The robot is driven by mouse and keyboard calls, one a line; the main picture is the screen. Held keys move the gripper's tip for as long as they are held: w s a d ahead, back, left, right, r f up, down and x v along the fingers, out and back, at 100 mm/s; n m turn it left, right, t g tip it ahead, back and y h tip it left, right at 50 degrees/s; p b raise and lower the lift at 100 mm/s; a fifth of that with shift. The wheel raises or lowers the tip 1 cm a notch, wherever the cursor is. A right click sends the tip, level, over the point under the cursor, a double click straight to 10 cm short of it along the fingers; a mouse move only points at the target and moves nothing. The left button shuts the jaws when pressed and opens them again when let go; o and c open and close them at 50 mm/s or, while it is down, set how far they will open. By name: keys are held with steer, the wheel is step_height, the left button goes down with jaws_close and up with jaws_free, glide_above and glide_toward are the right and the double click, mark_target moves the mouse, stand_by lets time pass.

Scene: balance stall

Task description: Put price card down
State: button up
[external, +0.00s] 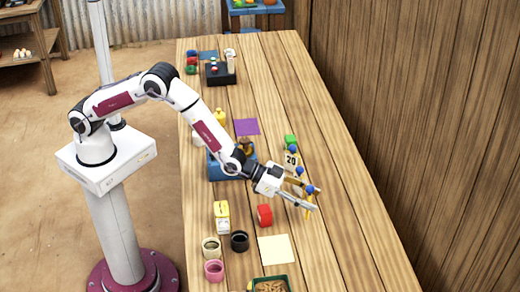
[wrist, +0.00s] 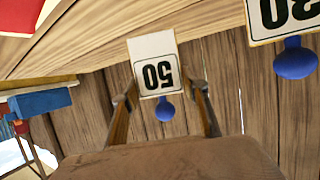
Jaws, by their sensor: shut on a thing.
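A white price card reading 50, with a blue knob (wrist: 165,110), shows upside down between the two fingers in the wrist view (wrist: 156,62). My gripper (wrist: 160,92) is shut on this card; in the external view my gripper (external: 306,202) is low over the right half of the table. A card reading 20 (external: 291,160) stands just beyond it. Another card, reading 30 (wrist: 284,12), shows at the top right of the wrist view. Whether the held card touches the table cannot be told.
The wooden table (external: 345,235) is bare to the right and front right.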

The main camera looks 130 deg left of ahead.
steer(key=shift+f, duration=0.1)
steer(key=shift+f, duration=1.8)
steer(key=shift+f, duration=0.15)
steer(key=o, duration=1)
steer(key=shift+c, duration=0.2)
steer(key=shift+r, duration=0.2)
steer(key=shift+s+d+r, duration=0.1)
steer(key=shift+s+r, duration=0.05)
steer(key=shift+s, duration=0.15)
steer(key=v, duration=1.1)
steer(key=shift+s+r, duration=0.1)
steer(key=shift+s, duration=0.05)
steer(key=shift+r, duration=0.1)
